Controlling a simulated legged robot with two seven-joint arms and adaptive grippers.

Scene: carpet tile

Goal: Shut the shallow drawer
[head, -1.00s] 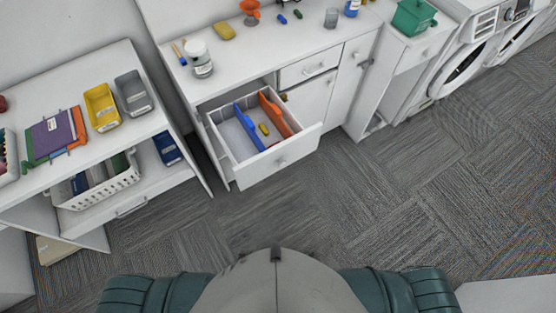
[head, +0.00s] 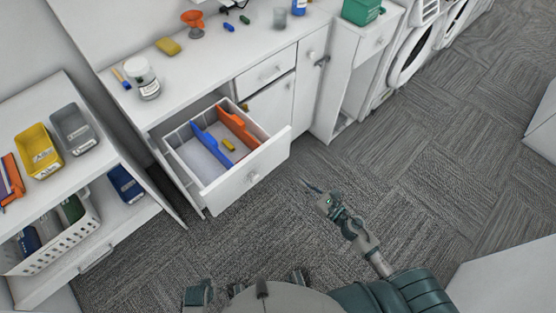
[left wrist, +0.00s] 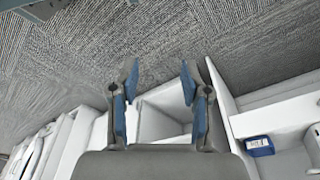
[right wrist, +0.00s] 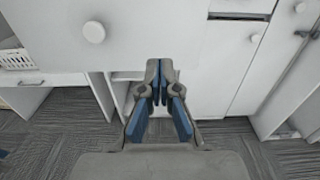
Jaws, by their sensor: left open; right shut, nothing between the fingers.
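The shallow drawer (head: 268,160) is pulled out from the white counter in the head view. It holds a blue divider, an orange divider and a small yellow item. Its front has a round knob (head: 254,178), and the front also fills the upper left of the right wrist view (right wrist: 140,30). My right gripper (head: 308,185) is shut and empty, to the right of the drawer front and apart from it in the head view. My left gripper (left wrist: 160,72) is open and empty in the left wrist view; in the head view I cannot make it out clearly.
A white shelf unit with a yellow bin (head: 40,150), a grey bin (head: 74,127) and a white basket (head: 55,237) stands left of the drawer. A closed drawer (head: 265,73) is to its right. Bare carpet (head: 400,170) lies in front and to the right.

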